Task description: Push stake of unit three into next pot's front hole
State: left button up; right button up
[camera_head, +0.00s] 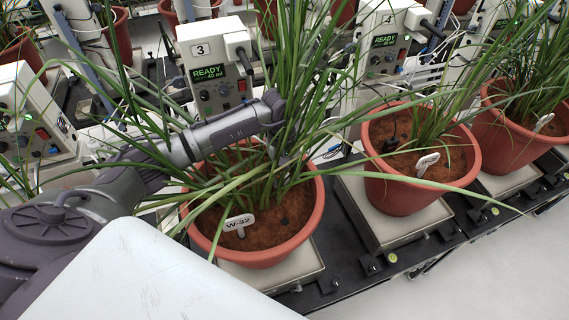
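Unit three (215,75) is a white box marked 3 with a green READY display. In front of it stands a terracotta pot (262,258) with long grass leaves, brown soil and a white tag W-32 (238,222). A small dark hole (284,220) shows in its soil right of the tag. My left arm reaches in from the left over this pot. My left gripper (290,143) is among the leaves, and its fingers are largely hidden. I cannot make out unit three's stake. The pot to the right (408,196) has a dark stake (391,138) in its soil. My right gripper is not in view.
Unit four (388,45) stands behind the right pot, with cables beside it. The pots stand on metal scale plates (400,230) along a black bench rail (335,270). Another pot (505,140) is at the far right. Leaves cross the space between pots. The floor at lower right is clear.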

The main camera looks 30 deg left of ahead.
pick_arm(q)
jog(key=shift+f, duration=0.1)
grip_shut()
jog(key=shift+r+p, duration=0.3)
jog(key=shift+r, duration=0.6)
jog(key=shift+r+p, duration=0.7)
jog(key=shift+r, duration=1.15)
jog(key=shift+r, duration=0.5)
notch_tip(320, 180, up, 7)
jog(key=p, duration=0.2)
jog(key=shift+p, duration=0.4)
dwell(0.5)
jog(key=shift+d+f, duration=0.1)
jog(key=shift+f, duration=0.05)
